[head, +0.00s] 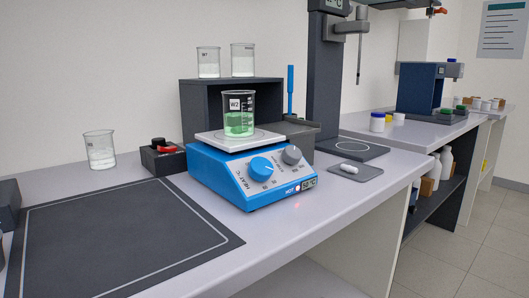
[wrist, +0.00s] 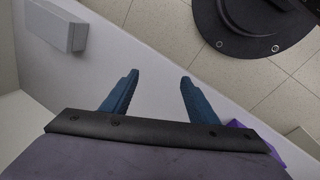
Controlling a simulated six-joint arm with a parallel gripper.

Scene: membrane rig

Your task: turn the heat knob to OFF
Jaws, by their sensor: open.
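A blue hotplate stirrer (head: 240,185) stands on the bench. On its sloped front are a blue knob (head: 261,167) by the HEAT lettering and a grey knob (head: 291,155) to its right. A display and a red light show near the word HOT. A beaker marked W2 (head: 238,114) with green liquid stands on its white top plate (head: 225,136). My gripper (wrist: 158,82) shows only in the wrist view, its two blue fingers apart with nothing between them. It points at the bench edge and floor, away from the hotplate.
A dark mat (head: 120,238) lies left of the hotplate. A small black box with a red knob (head: 160,143) and a glass beaker (head: 100,149) stand behind it. A grey pad with a white stir bar (head: 349,169) lies to the right. The bench front is clear.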

